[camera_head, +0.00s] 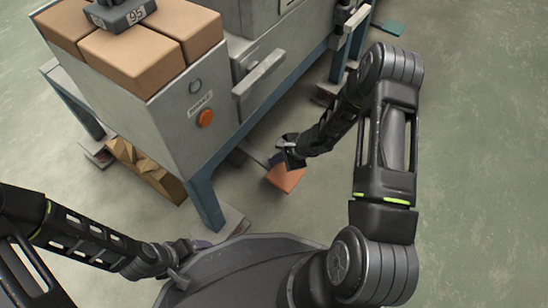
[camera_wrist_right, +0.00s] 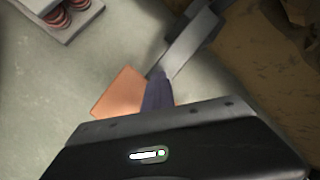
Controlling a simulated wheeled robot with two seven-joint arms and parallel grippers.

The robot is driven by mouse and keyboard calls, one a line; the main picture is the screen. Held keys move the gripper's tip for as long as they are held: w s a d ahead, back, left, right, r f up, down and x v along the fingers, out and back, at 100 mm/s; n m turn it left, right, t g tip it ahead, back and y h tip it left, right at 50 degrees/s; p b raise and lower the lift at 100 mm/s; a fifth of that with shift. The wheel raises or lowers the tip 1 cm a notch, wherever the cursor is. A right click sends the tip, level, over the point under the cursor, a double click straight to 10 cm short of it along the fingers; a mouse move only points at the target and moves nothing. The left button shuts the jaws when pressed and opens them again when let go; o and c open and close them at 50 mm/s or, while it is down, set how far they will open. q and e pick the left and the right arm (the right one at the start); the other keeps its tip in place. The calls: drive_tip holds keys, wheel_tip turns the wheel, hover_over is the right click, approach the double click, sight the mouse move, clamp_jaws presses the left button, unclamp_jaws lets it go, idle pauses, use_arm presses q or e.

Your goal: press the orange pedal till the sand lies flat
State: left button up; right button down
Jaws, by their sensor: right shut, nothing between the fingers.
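The orange pedal (camera_head: 287,180) is a flat plate low by the floor, on a grey lever beside the machine's blue leg. My right gripper (camera_head: 279,160) is at the pedal's upper left edge in the head view, with its fingers shut and empty. In the right wrist view the purple-grey fingertips (camera_wrist_right: 158,96) overlap the right edge of the orange pedal (camera_wrist_right: 118,92). I cannot tell whether they touch it. My left gripper (camera_head: 190,255) is low at the front beside my base, its fingers too small to judge. I cannot make out any sand.
The grey machine (camera_head: 160,118) with an orange button (camera_head: 205,118) stands on blue legs at left. Brown blocks and a grey weight (camera_head: 122,14) marked 95 sit on it. A teal plate (camera_head: 393,28) lies far back. Floor at right is clear.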

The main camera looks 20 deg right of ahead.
drive_tip(key=shift+s+d+f, duration=0.2)
drive_tip(key=shift+s+f, duration=0.15)
drive_tip(key=shift+f, duration=0.1)
drive_tip(key=shift+r, duration=0.1)
drive_tip(key=shift+r+p, duration=1.7)
drive_tip(key=shift+r, duration=1.15)
drive_tip(key=shift+w+a+r, duration=0.1)
drive_tip(key=shift+w, duration=0.05)
drive_tip(key=shift+w+p, duration=0.1)
drive_tip(key=shift+p, duration=0.2)
drive_tip(key=shift+w+a+r+p, duration=0.15)
drive_tip(key=shift+r+p, duration=1.5)
drive_tip(key=shift+r, duration=0.95)
